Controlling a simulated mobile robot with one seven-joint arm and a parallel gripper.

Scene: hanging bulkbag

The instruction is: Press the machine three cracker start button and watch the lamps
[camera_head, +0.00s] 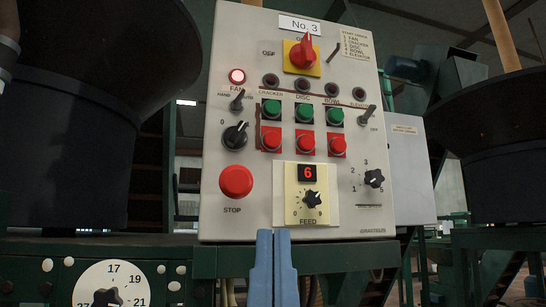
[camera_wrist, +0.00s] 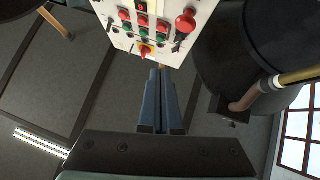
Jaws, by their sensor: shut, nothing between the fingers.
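The control panel marked No. 3 (camera_head: 215,150) faces me in the head view. Its green cracker button (camera_head: 271,108) is the leftmost of three green buttons, above a red button (camera_head: 270,138). The cracker lamp (camera_head: 271,80), disc lamp (camera_head: 302,85), bowl lamp (camera_head: 331,89) and elevator lamp (camera_head: 358,94) look dark. My gripper (camera_head: 273,234) is shut and empty, in front of the panel's lower edge and well below the cracker button. In the wrist view my gripper (camera_wrist: 157,72) points toward the panel, which appears upside down.
A large red stop button (camera_head: 236,181) and a feed dial (camera_head: 311,199) with a display reading 6 sit low on the panel. A red main switch (camera_head: 302,55) is on top. Dark round vessels stand left (camera_head: 70,150) and right (camera_head: 490,140) of the panel.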

